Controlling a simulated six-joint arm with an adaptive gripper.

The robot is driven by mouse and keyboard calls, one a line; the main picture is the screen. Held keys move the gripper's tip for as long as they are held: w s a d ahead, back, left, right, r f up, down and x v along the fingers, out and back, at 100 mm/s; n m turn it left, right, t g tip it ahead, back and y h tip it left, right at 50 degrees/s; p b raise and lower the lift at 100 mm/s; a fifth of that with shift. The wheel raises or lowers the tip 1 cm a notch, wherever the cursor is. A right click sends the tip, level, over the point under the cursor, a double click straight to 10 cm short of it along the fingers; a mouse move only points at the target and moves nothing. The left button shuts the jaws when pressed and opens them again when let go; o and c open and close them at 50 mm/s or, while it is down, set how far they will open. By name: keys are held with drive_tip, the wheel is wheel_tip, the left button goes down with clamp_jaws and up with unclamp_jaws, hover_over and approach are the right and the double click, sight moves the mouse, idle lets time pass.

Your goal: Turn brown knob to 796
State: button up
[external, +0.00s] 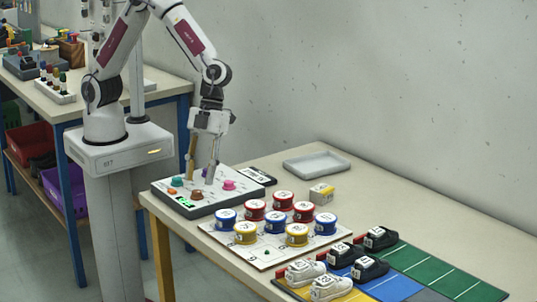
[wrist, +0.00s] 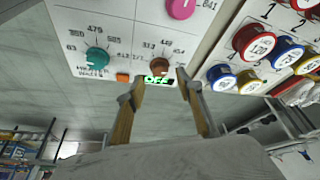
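The brown knob (external: 197,195) sits near the front edge of a white-topped control panel (external: 165,199). The knob shows in the wrist view (wrist: 159,66) with printed numbers around it, too small to read surely. A green display (wrist: 157,79) beside it appears to read OFF. My gripper (external: 200,179) is over the panel, pointing down, with its fingers apart and nothing between them. In the wrist view, my gripper's fingertips (wrist: 157,87) lie either side of the display, with the knob just beyond. I cannot tell whether they touch the panel.
A teal knob (wrist: 97,57), a pink knob (wrist: 180,8) and an orange button (wrist: 123,77) share the panel. A board with several red, blue and yellow round tins (external: 297,234) stands close right. Shoes (external: 330,287) lie beyond it. A grey tray (external: 316,163) is at the back.

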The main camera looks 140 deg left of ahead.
drive_tip(key=shift+v, duration=2.3)
drive_tip(key=shift+d, duration=0.1)
drive_tip(key=n+g+y, duration=0.2)
drive_tip(key=n+y, duration=0.2)
drive_tip(key=n, duration=0.3)
approach(197, 191)
drive_tip(key=shift+d+f, duration=0.15)
drive_tip(key=shift+d, duration=0.35)
drive_tip(key=shift+s+a+n+y, duration=0.1)
drive_tip(key=shift+a+n+y, duration=0.15)
drive_tip(key=shift+n, duration=0.95)
drive_tip(key=shift+f, duration=0.1)
drive_tip(key=shift+a+f, duration=0.15)
drive_tip(key=shift+f, duration=3.6)
